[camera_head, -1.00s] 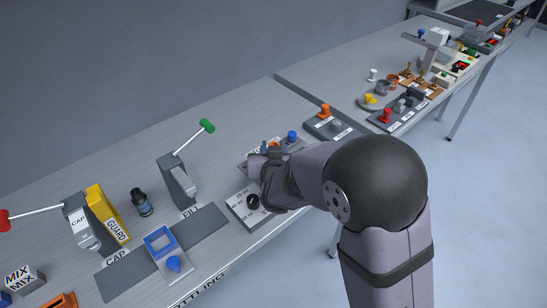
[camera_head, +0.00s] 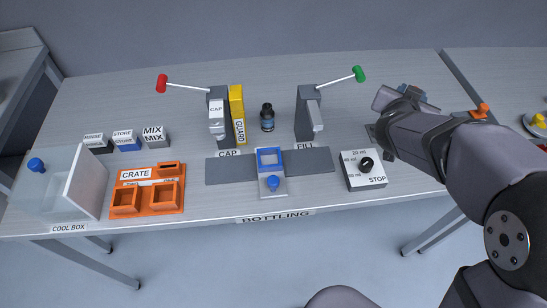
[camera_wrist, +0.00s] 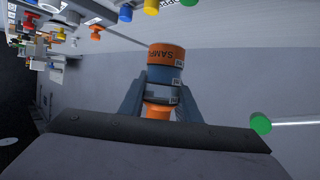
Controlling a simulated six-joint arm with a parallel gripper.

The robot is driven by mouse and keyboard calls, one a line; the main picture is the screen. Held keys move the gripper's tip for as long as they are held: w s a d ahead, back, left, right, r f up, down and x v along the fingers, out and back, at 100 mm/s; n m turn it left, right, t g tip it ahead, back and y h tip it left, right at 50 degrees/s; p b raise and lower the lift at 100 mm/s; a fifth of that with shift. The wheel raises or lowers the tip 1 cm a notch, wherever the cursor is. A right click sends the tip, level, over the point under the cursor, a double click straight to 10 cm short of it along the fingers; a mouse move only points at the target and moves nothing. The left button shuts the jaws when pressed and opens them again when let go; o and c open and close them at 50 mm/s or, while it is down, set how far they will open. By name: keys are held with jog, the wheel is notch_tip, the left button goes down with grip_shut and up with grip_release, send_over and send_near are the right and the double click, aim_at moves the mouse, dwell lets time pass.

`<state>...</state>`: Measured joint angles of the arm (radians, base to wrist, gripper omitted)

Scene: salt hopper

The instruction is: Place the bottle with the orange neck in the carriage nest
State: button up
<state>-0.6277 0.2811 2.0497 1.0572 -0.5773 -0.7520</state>
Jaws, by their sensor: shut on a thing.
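My gripper (camera_wrist: 160,95) is shut on a bottle with orange parts (camera_wrist: 157,112) in the wrist view. An orange end marked with letters (camera_wrist: 166,54) and a blue-grey band show beyond the fingers, with more orange between them. In the head view my arm mostly hides the gripper and the bottle, at the right behind the dial box. The carriage nest (camera_head: 259,161) is a blue square frame on a light plate with a blue knob (camera_head: 273,183), on the dark track in front of the CAP and FILL stations. It looks empty. The gripper is well right of it.
The FILL station (camera_head: 304,115) with its green lever and a dial box (camera_head: 365,182) stand between my arm and the nest. A small dark bottle (camera_head: 267,118) stands behind the track. The yellow guard (camera_head: 237,112), CAP press (camera_head: 217,118) and orange crate (camera_head: 147,173) are left.

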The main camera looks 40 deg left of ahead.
aim_at(271, 168)
jog(key=s+a+r, duration=0.2)
jog(key=a+r, duration=0.8)
jog(key=r, duration=0.1)
jog(key=s+a+f+n+g+y+p, duration=0.1)
jog(key=s+a+f+n+g+y, duration=0.15)
jog(key=s+a, duration=0.4)
jog(key=s+a+f+n+g+y, duration=0.1)
jog(key=s+a+n+y, duration=0.25)
jog(key=s, duration=0.55)
jog(key=s+a+f+n+g+y+p, duration=0.1)
jog(key=s+a+n+y, duration=0.2)
jog(key=s+a, duration=0.35)
jog(key=shift+s+d+f+b, duration=0.25)
jog(key=shift+f+b, duration=0.4)
jog(key=shift+f, duration=2.4)
jog(key=shift+s+d+f+b, duration=0.15)
jog(key=shift+d+f+b, duration=0.35)
jog(key=shift+f, duration=2.5)
jog(key=shift+s+d+f+b, duration=0.2)
jog(key=shift+f+b, duration=0.6)
jog(key=shift+f, duration=2.25)
jog(key=shift+f, duration=0.15)
jog(key=o, duration=1)
jog(key=shift+o, duration=0.2)
jog(key=shift+g, duration=0.35)
